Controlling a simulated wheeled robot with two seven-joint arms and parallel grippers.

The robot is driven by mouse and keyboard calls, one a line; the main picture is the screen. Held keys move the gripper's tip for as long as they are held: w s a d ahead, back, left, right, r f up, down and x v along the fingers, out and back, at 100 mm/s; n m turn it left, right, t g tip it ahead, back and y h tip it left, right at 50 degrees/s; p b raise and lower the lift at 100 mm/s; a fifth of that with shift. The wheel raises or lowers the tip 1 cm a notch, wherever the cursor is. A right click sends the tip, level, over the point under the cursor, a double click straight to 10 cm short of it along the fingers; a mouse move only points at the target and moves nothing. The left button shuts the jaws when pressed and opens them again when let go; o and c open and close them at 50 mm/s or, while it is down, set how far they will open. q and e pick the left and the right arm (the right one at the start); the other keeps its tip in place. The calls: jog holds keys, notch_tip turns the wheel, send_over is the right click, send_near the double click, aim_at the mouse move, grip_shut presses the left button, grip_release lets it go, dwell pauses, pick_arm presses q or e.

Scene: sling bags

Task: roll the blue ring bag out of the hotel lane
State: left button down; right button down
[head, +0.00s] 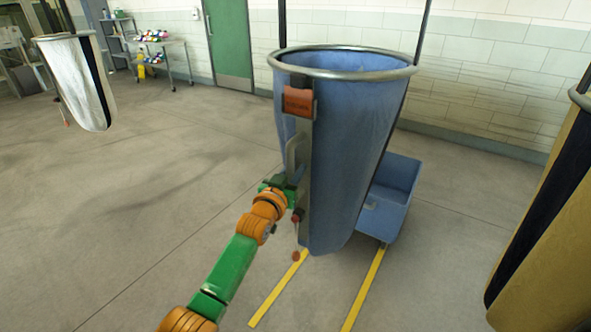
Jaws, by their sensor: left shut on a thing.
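The blue ring bag (350,130) hangs upright from dark straps in the middle of the head view, with a round metal ring at its top. An orange-brown tag (298,102) with lettering too small to read sits on its front strip. A grey handle (292,158) stands out on the bag's left side. My left gripper (288,182) is at the lower part of this handle and shut on it; the fingers are mostly hidden. My right gripper is not in view.
Two yellow floor lines (364,288) run under the bag. A blue cart (393,200) stands behind it at right. A tan bag (550,230) hangs at the right edge, a white bag (80,85) at far left. Floor at left is clear.

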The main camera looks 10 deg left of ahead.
aim_at(290, 179)
pick_arm(q)
jog(key=shift+s+d, duration=0.1)
jog(key=shift+d, duration=0.15)
jog(key=c, duration=1)
grip_release()
jog(key=shift+s+a+p, duration=0.1)
jog(key=shift+s+a, duration=0.1)
jog(key=shift+s, duration=0.95)
jog(key=shift+s+a+p, duration=0.15)
jog(key=shift+s, duration=1)
jog(key=shift+s+a+p, duration=0.1)
jog(key=shift+s+a, duration=0.1)
jog(key=shift+s, duration=0.95)
